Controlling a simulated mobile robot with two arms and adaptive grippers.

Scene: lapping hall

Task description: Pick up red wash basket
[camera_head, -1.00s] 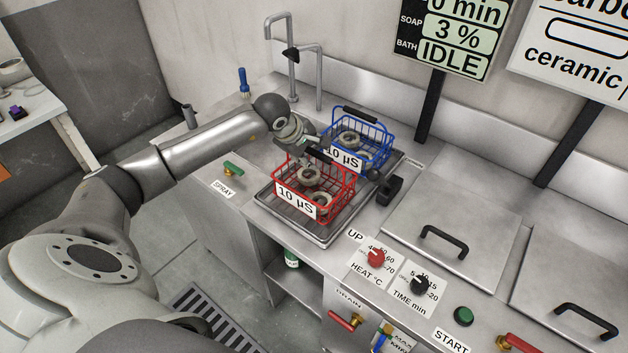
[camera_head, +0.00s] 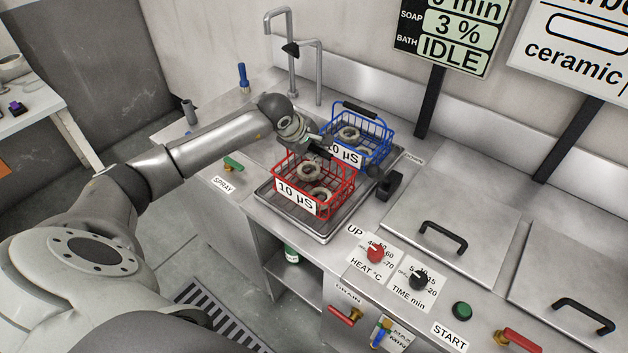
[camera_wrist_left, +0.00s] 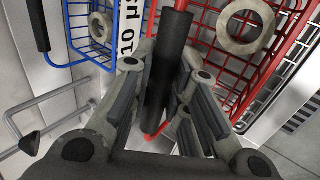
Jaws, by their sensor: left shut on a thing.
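The red wash basket (camera_head: 333,200) is a wire basket with a white "10 µS" label and grey rings inside, over the drain tray on the counter. My left gripper (camera_head: 318,148) is at its handle, on the far side of the basket. In the left wrist view, the gripper (camera_wrist_left: 160,105) is shut around the basket's black handle grip (camera_wrist_left: 170,60), with red wire (camera_wrist_left: 225,60) beside it. I cannot tell whether the basket's underside touches the tray. My right gripper is not in view.
A blue wash basket (camera_head: 377,136) with rings stands right behind the red one. The metal tray (camera_head: 310,233) has a raised rim. A black bracket (camera_head: 391,187) stands to the right. Faucet pipes (camera_head: 291,50) rise behind. Lidded baths (camera_head: 455,225) lie to the right.

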